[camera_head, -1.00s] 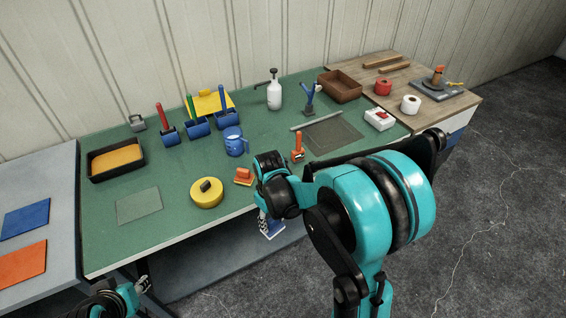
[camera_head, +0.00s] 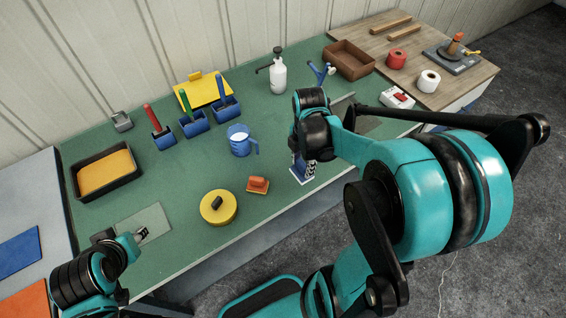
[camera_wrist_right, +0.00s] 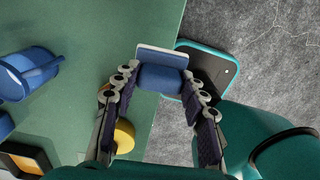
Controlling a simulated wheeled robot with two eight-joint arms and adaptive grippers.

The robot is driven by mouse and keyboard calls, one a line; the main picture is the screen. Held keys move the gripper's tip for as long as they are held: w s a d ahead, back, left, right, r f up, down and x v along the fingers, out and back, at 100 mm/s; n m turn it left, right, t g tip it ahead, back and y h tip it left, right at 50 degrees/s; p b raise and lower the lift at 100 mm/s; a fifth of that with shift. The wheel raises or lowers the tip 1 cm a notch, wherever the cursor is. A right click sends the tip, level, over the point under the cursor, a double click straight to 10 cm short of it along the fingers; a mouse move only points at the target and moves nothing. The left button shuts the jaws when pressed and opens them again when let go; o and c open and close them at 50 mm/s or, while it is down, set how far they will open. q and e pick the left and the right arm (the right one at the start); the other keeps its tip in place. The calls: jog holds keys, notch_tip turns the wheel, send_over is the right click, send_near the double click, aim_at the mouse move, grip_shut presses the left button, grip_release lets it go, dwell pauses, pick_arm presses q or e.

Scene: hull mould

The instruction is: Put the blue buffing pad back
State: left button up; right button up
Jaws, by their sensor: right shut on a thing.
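The blue buffing pad (camera_wrist_right: 162,77), a blue block with a pale plate along one side, is between the fingers of my right gripper (camera_wrist_right: 160,92) in the right wrist view. In the head view my right gripper (camera_head: 303,167) points down near the table's front edge, with blue and white of the pad (camera_head: 299,172) showing. The pad is held clear of the table. My left gripper (camera_head: 143,234) is over the grey-green mat (camera_head: 156,218) at the front left; its fingers are too small to judge.
On the green table (camera_head: 180,240) stand a yellow round pad (camera_head: 218,207), an orange block (camera_head: 258,185), a blue jug (camera_head: 240,140), a black tray (camera_head: 103,174) and a white pump bottle (camera_head: 278,75). My right arm hides part of the table's right side.

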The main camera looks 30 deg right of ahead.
jog(key=shift+w+a+f+b, duration=0.2)
jog(key=shift+w+f+b, duration=0.4)
jog(key=shift+w+f, duration=0.85)
jog(key=shift+w+a+f+b, duration=0.25)
jog(key=shift+w+f+b, duration=0.3)
jog(key=shift+w+f, duration=0.85)
jog(key=shift+w+a+f+b, duration=0.2)
jog(key=shift+w+f+b, duration=0.4)
jog(key=shift+w+f, duration=0.85)
jog(key=shift+s+f, duration=0.15)
jog(key=shift+s, duration=0.1)
jog(key=shift+f, duration=0.2)
jog(key=o, duration=1)
jog(key=shift+r, duration=0.1)
